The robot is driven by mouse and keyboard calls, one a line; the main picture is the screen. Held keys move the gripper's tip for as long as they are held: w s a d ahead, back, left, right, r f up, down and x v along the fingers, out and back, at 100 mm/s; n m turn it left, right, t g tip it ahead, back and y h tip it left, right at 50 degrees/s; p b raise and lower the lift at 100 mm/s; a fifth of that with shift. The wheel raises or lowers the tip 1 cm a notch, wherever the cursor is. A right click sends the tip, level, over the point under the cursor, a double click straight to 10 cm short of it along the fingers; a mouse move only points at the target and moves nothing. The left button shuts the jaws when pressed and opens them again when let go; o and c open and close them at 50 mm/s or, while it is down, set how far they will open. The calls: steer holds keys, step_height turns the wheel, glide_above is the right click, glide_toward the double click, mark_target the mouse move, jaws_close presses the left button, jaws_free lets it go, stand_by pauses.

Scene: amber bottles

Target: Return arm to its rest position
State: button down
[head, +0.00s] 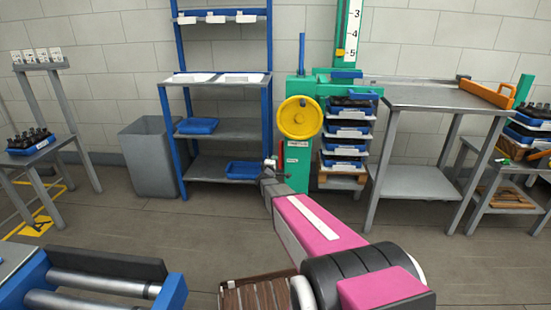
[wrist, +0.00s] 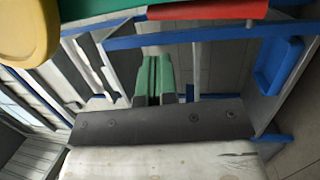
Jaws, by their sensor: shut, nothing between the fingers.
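My pink arm (head: 320,228) reaches forward from the lower right of the head view. Its end, my gripper (head: 270,163), is small there and shows in front of the green machine (head: 297,165), below the yellow wheel (head: 299,118). In the wrist view my gripper's green fingers (wrist: 154,64) lie side by side, shut, with nothing seen between them. The yellow wheel also shows at the top left of the wrist view (wrist: 25,28). From these views I cannot tell how far the gripper is from the machine.
A blue-framed shelf (head: 221,129) with blue trays stands left of the machine, beside a grey bin (head: 155,158). A steel table (head: 425,98) stands right. Trays of dark bottles sit at left (head: 31,142) and in the machine's stack (head: 346,131). A roller conveyor (head: 90,283) is near left. Mid floor is open.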

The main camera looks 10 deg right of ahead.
steer(key=s+a+f+m+g+y, duration=0.2)
steer(key=s+a+g+y, duration=0.1)
steer(key=s+a+y, duration=0.3)
steer(key=s+a+f+m+g+y, duration=0.1)
steer(key=s+a+g+y, duration=0.35)
steer(key=s, duration=0.45)
steer(key=s+d+m+g, duration=0.1)
steer(key=s+m+g, duration=0.7)
steer(key=s, duration=1.6)
steer(key=shift+s+d+m+g+h, duration=0.15)
steer(key=shift+d+m+g+h, duration=0.25)
steer(key=shift+g, duration=0.35)
steer(key=shift+a, duration=0.1)
